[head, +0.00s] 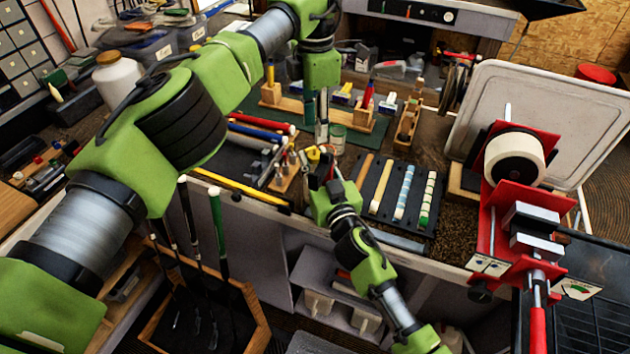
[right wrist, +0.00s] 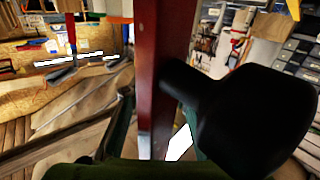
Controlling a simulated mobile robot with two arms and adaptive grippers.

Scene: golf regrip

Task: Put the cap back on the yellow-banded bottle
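My left gripper (head: 316,106) points straight down over the bench. A slim pale bottle-like thing (head: 322,133) stands at its fingertips; I cannot tell whether it is gripped. My right gripper (head: 325,165) is just below and in front, close to a small yellow part (head: 313,154). This may belong to the yellow-banded bottle, but the band and cap cannot be made out. In the right wrist view a dark red upright piece (right wrist: 165,70) stands between the green fingers, with a large black shape (right wrist: 255,115) at right. I cannot tell whether the fingers press on it.
A small jar (head: 337,138) stands beside the left fingertips. A black tray (head: 385,205) with grips lies right of my right gripper. A wooden block (head: 285,180) with small tools is to its left. A red clamp stand (head: 512,190) is at the right.

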